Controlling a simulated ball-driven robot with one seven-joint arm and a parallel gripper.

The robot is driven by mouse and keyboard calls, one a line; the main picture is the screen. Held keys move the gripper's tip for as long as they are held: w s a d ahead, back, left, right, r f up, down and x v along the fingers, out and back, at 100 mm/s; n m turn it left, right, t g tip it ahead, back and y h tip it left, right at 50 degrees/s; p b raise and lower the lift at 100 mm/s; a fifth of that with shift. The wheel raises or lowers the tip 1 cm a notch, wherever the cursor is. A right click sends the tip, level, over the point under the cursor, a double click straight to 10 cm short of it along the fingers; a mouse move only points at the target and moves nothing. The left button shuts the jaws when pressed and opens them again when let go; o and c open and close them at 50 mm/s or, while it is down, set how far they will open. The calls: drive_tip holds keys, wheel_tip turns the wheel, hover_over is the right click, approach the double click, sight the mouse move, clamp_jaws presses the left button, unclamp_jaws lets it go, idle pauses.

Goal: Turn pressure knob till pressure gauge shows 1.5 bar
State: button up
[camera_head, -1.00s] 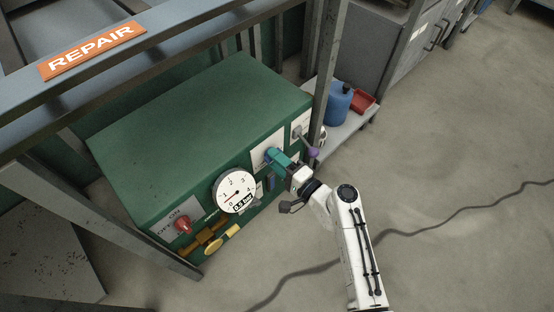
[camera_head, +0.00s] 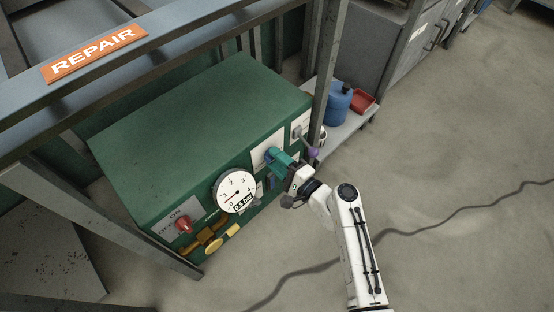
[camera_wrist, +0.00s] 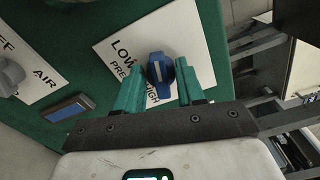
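The blue pressure knob (camera_wrist: 160,70) sits on a white plate marked LOW, HIGH and PRESSURE (camera_wrist: 118,48) in the wrist view. It has a pale mark on its face. My gripper (camera_wrist: 159,76) has teal fingers, one on each side of the knob, standing apart and open; whether they touch its rim I cannot tell. In the head view my gripper (camera_head: 273,157) is at this plate (camera_head: 258,150) and hides most of the knob. The round white pressure gauge (camera_head: 236,189) has a dial and a readout that seems to say 0.5 bar.
The gauge and plate are on the front of a green box (camera_head: 190,115). A red knob (camera_head: 183,224) and yellow parts (camera_head: 213,240) are at its lower left. A grey post (camera_head: 327,80) and purple-tipped lever (camera_head: 312,153) stand close right of my gripper. Open floor lies right.

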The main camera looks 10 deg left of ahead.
drive_tip(key=o, duration=0.4)
drive_tip(key=shift+d, duration=0.1)
drive_tip(key=p+v, duration=0.2)
drive_tip(key=v, duration=0.8)
drive_tip(key=shift+s+d+p, duration=0.3)
drive_tip(key=shift+p, duration=0.1)
